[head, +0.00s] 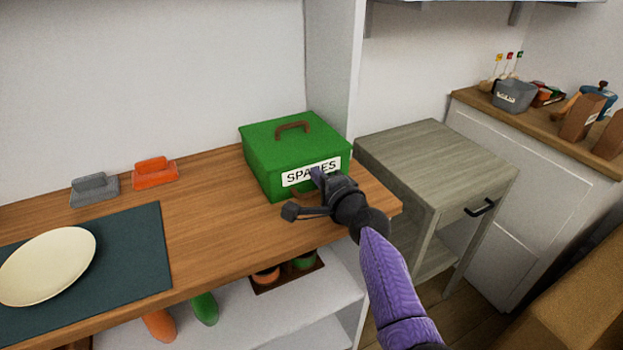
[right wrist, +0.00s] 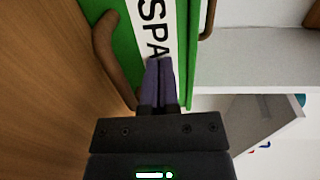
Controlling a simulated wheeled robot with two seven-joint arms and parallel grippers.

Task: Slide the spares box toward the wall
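The spares box (head: 265,155) is a green lidded box with a brown handle on top and a white label reading SPARES. It stands upright on the wooden counter, near its right end, close to the white back wall. A second brown handle on its front (right wrist: 115,60) shows in the right wrist view. My right gripper (head: 317,178) is at the label on the front face. Its two purple fingers (right wrist: 158,75) are together with nothing between them. I cannot tell whether the tips touch the label. My left gripper is not in view.
The wooden counter (head: 205,225) also holds a grey holder (head: 94,190), an orange holder (head: 155,173) and a cream plate (head: 48,266) on a dark mat (head: 140,250). A white upright panel (head: 333,65) stands behind the box's right side. A grey side table (head: 440,160) stands to the right.

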